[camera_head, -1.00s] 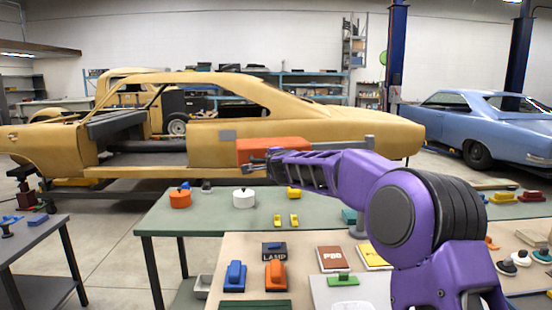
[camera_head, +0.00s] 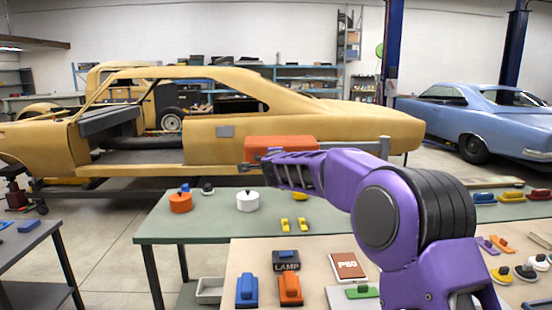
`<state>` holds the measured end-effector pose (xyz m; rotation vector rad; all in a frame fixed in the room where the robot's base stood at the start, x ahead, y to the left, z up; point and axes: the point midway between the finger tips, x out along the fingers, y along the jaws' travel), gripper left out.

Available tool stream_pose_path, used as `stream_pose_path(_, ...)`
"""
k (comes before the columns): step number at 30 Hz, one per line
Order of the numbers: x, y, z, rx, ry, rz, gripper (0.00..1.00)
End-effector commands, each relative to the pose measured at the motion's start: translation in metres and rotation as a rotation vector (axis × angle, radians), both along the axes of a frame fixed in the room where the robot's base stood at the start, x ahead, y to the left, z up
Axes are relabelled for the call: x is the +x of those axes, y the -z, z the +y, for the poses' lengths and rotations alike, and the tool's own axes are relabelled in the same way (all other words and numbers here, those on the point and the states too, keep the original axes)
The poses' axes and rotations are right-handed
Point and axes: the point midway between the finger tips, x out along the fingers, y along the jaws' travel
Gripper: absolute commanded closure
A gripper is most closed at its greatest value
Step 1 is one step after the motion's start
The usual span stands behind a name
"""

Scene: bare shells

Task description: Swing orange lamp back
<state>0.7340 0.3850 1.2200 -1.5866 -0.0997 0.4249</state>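An orange lamp head (camera_head: 281,143) shows as a wide block in the middle of the head view, in front of the yellow car shell. A grey bar (camera_head: 352,146) runs right from it to a short grey post (camera_head: 384,147); the lower part of the post is hidden behind my purple arm. My gripper (camera_head: 252,164) points left at the lamp head's lower left edge and overlaps it in the picture. I cannot tell whether they touch. The fingers are small and dark, and their opening is unclear. A dark box marked LAMP (camera_head: 286,266) sits on the tan bench below.
Several small items lie right of my arm.

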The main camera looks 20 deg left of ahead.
Motion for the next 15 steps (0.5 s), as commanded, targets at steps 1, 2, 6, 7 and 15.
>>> stream_pose_path(1, 0.0009, -0.0034, -0.0008, 0.002, 0.005, -0.006, 1.0)
stream_pose_path(2, 0.0009, -0.0035, -0.0005, 0.002, 0.005, -0.006, 1.0)
stream_pose_path(6, 0.0005, -0.0045, 0.0001, 0.003, 0.006, -0.007, 1.0)
stream_pose_path(7, 0.0005, -0.0047, 0.0002, 0.003, 0.007, -0.007, 1.0)
stream_pose_path(15, 0.0006, -0.0067, 0.0004, 0.005, 0.006, -0.01, 1.0)
